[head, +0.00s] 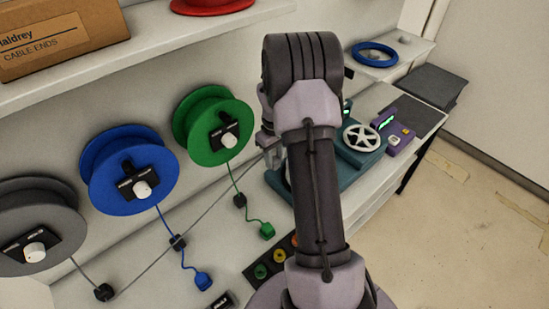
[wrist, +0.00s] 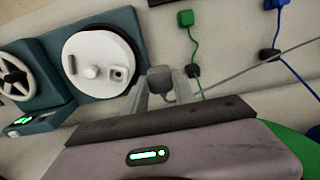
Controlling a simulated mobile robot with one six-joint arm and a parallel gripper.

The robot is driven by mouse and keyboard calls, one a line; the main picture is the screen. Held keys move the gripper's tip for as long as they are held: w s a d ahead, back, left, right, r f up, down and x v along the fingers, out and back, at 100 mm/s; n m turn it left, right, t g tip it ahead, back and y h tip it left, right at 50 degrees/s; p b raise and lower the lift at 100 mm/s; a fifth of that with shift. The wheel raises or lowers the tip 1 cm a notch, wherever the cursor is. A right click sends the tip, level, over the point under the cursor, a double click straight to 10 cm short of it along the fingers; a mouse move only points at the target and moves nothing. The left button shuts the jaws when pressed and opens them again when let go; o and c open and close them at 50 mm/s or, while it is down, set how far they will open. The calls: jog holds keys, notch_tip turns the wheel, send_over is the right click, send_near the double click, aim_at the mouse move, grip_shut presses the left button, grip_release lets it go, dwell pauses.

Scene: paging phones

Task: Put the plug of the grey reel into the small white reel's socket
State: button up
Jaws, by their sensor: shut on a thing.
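The grey reel (head: 28,215) hangs at the far left in the head view. Its grey cable (head: 185,233) runs through a black cable stop (head: 103,292) up to my gripper (head: 268,150). In the wrist view my gripper (wrist: 160,90) is shut on the grey plug (wrist: 160,77), with the cable (wrist: 240,74) trailing right. The small white reel (wrist: 92,48) sits on a teal base left of the plug, and its square socket (wrist: 118,73) faces the camera. The plug is apart from the socket. My arm hides the white reel in the head view.
A blue reel (head: 128,170) and a green reel (head: 212,130) hang beside the grey one; their plugs (head: 203,281) (head: 267,231) lie on the bench. A spoked handwheel (head: 361,138) and a purple device (head: 395,135) stand at right. A shelf with a cardboard box (head: 60,35) is above.

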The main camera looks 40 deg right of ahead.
jog(key=w+d+p, duration=0.1)
jog(key=d+p, duration=0.3)
jog(key=d, duration=1.4)
jog(key=shift+w+d, duration=0.15)
jog(key=shift+w, duration=0.15)
jog(key=a+b, duration=0.1)
jog(key=a, duration=0.6)
jog(key=shift+s+f, duration=0.3)
jog(key=shift+f, duration=0.05)
jog(key=shift+f, duration=0.1)
jog(key=shift+f+b, duration=1.9)
jog(key=shift+f, duration=0.5)
jog(key=shift+f, duration=0.1)
jog(key=shift+f+b, duration=0.7)
jog(key=shift+f, duration=0.15)
jog(key=shift+f, duration=0.1)
